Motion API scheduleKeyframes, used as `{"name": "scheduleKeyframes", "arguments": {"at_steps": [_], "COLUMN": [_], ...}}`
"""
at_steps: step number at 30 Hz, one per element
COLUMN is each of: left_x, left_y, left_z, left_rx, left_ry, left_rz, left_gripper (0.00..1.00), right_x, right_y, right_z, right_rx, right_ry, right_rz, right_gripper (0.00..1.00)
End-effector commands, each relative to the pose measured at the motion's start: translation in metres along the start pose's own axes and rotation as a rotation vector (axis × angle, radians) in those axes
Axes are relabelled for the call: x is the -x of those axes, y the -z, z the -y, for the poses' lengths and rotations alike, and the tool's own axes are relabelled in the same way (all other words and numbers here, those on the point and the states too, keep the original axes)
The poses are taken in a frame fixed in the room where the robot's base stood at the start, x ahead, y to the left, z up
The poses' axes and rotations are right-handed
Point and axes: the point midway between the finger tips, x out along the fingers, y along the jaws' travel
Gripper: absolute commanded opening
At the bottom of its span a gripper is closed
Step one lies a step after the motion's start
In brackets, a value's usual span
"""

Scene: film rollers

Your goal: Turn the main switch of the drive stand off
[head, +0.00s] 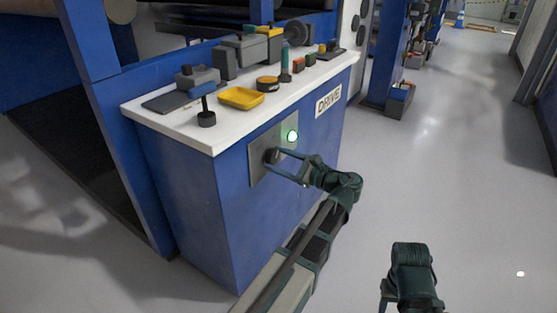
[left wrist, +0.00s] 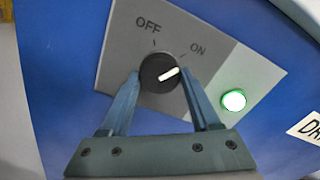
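The main switch is a round black knob (left wrist: 160,73) with a white pointer on a grey plate (left wrist: 130,45) marked OFF and ON. The pointer aims right and slightly up, on the ON side. In the head view, the knob (head: 271,156) is on the front of the blue drive stand (head: 200,195). My left gripper (left wrist: 160,76) has one finger on each side of the knob, tips close to its edge; contact is unclear. It also shows in the head view (head: 278,160). My right gripper (head: 408,300) is at the bottom right, its fingers largely out of sight.
A green lamp (head: 292,136) glows beside the switch, near a DRIVE label (head: 328,100). The stand's white top (head: 225,135) holds a yellow tray (head: 241,97) and several small tools and devices. The floor (head: 450,170) to the right is clear.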

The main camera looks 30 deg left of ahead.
Motion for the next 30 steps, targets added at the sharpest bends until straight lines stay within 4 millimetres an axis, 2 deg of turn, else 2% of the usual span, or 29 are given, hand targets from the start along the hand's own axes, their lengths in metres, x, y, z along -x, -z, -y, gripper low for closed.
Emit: {"name": "scheduleKeyframes", "arguments": {"at_steps": [1, 5, 6, 17, 30], "left_x": [0.0002, 0.0002, 0.0003, 0.0004, 0.0005], "left_y": [0.0, 0.0, 0.0, 0.0, -0.0003], "left_z": [-0.0002, -0.0002, -0.0002, 0.0, 0.0008], "left_rx": [0.0, 0.0, 0.0, 0.09, 0.476], "left_ry": [0.0, -0.001, -0.001, -0.001, -0.001], "left_rz": [0.0, 0.0, 0.0, 0.0, 0.0], "left_gripper": [0.34, 0.11, 0.08, 0.08, 0.08], "right_x": [0.0, 0.0, 0.0, 0.0002, 0.0009], "right_y": [0.0, 0.0, 0.0, 0.0, -0.0001], "right_z": [0.0, 0.0, 0.0, 0.0, -0.0001], "right_rx": [0.0, 0.0, 0.0, 0.0, 0.0], "right_ry": [0.0, 0.0, 0.0, 0.0, 0.0], "right_rz": [0.0, 0.0, 0.0, 0.0, 0.0], "right_gripper": [0.5, 0.5, 0.5, 0.5, 0.5]}}
